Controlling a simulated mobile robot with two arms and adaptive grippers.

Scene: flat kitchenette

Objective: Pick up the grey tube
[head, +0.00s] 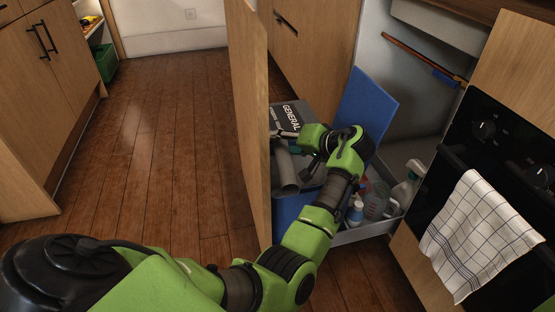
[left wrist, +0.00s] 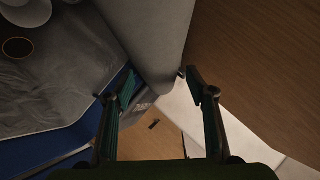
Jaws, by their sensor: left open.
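The grey tube (head: 286,171) stands tilted in the open pull-out beside the cabinet door, at the blue bin. In the left wrist view the tube (left wrist: 158,35) is large and comes down from the top, its lower end near the gap between my fingertips. My left gripper (head: 284,137) is open at the tube's upper part, with its fingers pointing left in the head view. The fingers (left wrist: 160,85) are apart in the left wrist view, and I cannot tell whether they touch the tube. My right gripper is not in view.
The blue bin (head: 290,212) has a grey panel marked GENERAL (head: 290,115) and a raised blue lid (head: 368,105). An open wooden door (head: 250,110) stands close on the left. Bottles (head: 405,185) stand in the pull-out (head: 372,233). An oven with a towel (head: 475,235) is right.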

